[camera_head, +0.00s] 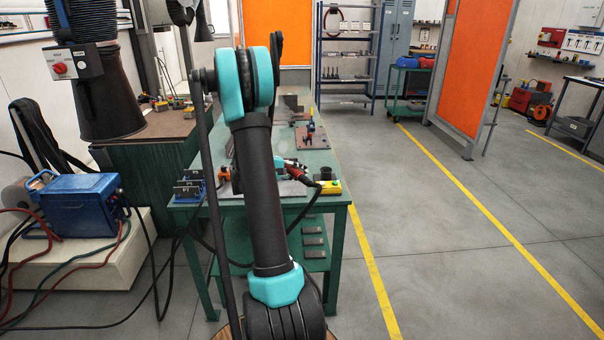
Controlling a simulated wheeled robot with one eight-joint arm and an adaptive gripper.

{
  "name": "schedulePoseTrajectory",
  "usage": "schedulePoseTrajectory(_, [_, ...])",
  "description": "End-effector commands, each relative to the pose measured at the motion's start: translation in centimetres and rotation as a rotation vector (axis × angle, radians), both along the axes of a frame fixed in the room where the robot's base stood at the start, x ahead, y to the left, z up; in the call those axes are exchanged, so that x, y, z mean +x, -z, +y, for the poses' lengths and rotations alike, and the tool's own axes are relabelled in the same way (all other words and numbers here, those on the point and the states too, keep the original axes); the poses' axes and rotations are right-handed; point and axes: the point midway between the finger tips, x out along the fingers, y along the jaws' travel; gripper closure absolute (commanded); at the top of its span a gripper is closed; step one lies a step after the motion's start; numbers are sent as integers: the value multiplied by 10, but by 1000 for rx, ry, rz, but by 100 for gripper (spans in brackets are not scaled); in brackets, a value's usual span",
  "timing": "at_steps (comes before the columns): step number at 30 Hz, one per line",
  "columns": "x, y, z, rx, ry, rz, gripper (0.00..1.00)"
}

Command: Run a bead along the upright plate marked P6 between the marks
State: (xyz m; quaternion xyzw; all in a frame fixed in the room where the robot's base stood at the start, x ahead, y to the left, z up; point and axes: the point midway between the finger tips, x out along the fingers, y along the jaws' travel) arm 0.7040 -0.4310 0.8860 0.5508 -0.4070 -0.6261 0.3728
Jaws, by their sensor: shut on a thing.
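A red and black welding torch (299,172) is above the green table's near part, with a dark cable hanging from its right end. My gripper (288,162) is mostly hidden behind my own arm; a small teal and grey part shows against the torch, and it is shut on it. Small dark plates with white labels stand upright in blue holders (188,188) at the table's near left corner. Their labels are too small to read. I cannot make out a P6 mark or the bead marks. The area left of the torch is partly covered by my arm.
The green table (335,199) also holds a yellow box (330,187) and a brown board (312,137) with a clamp. A blue welding machine (75,205) stands at left, cables trailing. An orange screen (475,65) stands at right. Floor right of the table is clear.

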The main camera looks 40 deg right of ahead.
Motion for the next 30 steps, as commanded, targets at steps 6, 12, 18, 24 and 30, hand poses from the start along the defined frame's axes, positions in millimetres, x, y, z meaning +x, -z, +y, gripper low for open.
schedulePoseTrajectory(6, [-11,-15,7,-1,-1,0,100])
schedulePoseTrajectory(12, [-25,-33,15,-1,0,0,100])
schedulePoseTrajectory(18, [-29,-40,17,-1,1,0,100])
schedulePoseTrajectory(24, [-29,-59,17,-1,0,0,100])
schedulePoseTrajectory(30, [-29,-80,17,-1,0,0,100])
